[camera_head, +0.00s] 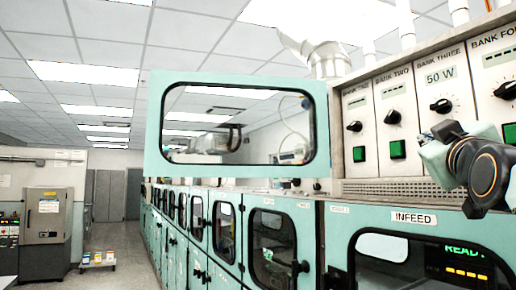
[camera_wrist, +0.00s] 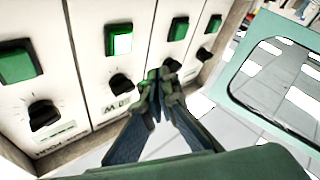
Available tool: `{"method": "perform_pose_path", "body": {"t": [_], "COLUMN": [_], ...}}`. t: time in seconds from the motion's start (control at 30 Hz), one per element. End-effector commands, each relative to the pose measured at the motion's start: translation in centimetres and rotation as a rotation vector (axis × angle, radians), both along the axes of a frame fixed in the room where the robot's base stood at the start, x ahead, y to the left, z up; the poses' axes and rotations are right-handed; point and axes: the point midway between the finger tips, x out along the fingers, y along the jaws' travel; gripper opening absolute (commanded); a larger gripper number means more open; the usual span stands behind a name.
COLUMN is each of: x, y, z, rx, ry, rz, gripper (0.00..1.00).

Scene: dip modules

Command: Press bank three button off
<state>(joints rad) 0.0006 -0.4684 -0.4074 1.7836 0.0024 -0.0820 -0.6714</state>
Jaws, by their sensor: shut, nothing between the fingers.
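The bank three panel (camera_head: 424,65) shows a "50 W" display and a black knob (camera_head: 440,105) in the head view; my arm hides its button there. In the wrist view, which shows the panels upside down, the bank three button (camera_wrist: 120,43) is in plain sight and glows brighter green than its neighbours. Its knob (camera_wrist: 121,84) is just below it in that picture. My gripper (camera_wrist: 162,78) is shut and empty. In the wrist picture its fingertips lie right of the bank three knob, over the bank two knob's area. Whether they touch the panel cannot be told.
Bank two has a darker green button (camera_head: 397,149), bank one another (camera_head: 359,154), and bank four (camera_head: 510,133) stands right. A teal framed window (camera_head: 158,130) is raised left of the panels. The infeed cabinet (camera_head: 390,217) lies below.

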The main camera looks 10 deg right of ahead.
Motion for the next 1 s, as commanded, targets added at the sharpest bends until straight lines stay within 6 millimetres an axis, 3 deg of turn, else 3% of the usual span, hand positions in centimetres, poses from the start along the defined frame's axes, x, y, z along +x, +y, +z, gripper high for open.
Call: {"method": "perform_pose_path", "body": {"t": [0.5,1.0], "x": [1.7,2.0], "y": [-4.1,-4.7], "z": [0.0,0.0], "rx": [0.0,0.0], "ry": [-0.002,0.0], "rz": [0.001,0.0], "gripper": [0.0,0.0]}}
